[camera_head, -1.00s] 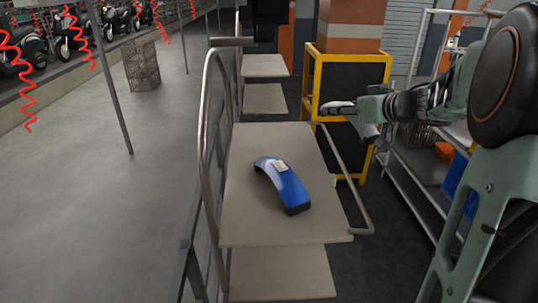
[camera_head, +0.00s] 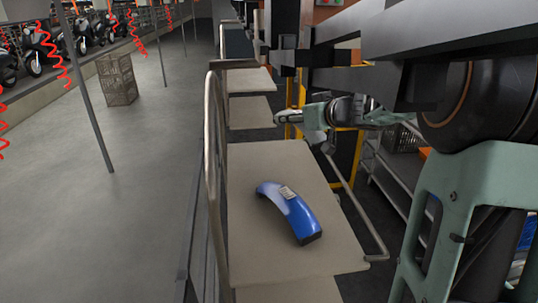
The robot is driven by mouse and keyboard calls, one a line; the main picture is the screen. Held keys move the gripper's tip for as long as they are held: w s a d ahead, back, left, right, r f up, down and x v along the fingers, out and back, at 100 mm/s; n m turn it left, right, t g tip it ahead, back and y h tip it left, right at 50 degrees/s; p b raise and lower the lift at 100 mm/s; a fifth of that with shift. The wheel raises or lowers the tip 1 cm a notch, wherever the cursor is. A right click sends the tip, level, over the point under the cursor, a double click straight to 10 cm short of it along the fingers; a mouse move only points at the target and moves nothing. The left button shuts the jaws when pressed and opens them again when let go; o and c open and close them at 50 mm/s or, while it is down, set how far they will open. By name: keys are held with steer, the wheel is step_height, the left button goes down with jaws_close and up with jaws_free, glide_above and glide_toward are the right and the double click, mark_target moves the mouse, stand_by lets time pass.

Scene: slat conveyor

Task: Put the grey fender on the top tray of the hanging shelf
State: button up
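A curved fender (camera_head: 290,212) lies on the near hanging shelf's top tray (camera_head: 250,250). It looks blue with a paler upper end and a small label, not grey. No grey fender shows. The tray is beige, with a bent metal rail on each side. My gripper (camera_head: 288,117) is at the end of my arm, beyond the tray's far right corner and apart from the fender. Its fingers are small and dark in the view, so I cannot tell whether they are open or shut.
Another hanging shelf (camera_head: 250,82) with two trays hangs behind. A dark beam (camera_head: 440,40) crosses the upper right. A yellow frame (camera_head: 354,160) and a metal rack (camera_head: 388,190) stand to the right. A wire basket (camera_head: 117,80) stands on the open floor at left.

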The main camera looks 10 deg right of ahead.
mark_target(316, 139)
steer(key=a+f+b, duration=0.1)
steer(key=a+f, duration=0.2)
steer(key=a+f+b, duration=0.2)
steer(key=a+f, duration=0.1)
steer(key=shift+a+f, duration=0.15)
steer(key=shift+a, duration=0.2)
steer(key=f, duration=0.1)
steer(key=f+b, duration=0.2)
steer(key=shift+w+a+f, duration=0.1)
steer(key=shift+a+f, duration=0.2)
steer(key=shift+f, duration=0.05)
steer(key=o, duration=1.4)
steer(key=shift+o, duration=0.2)
steer(key=p+v, duration=0.2)
steer(key=v, duration=1)
steer(key=shift+r, duration=0.1)
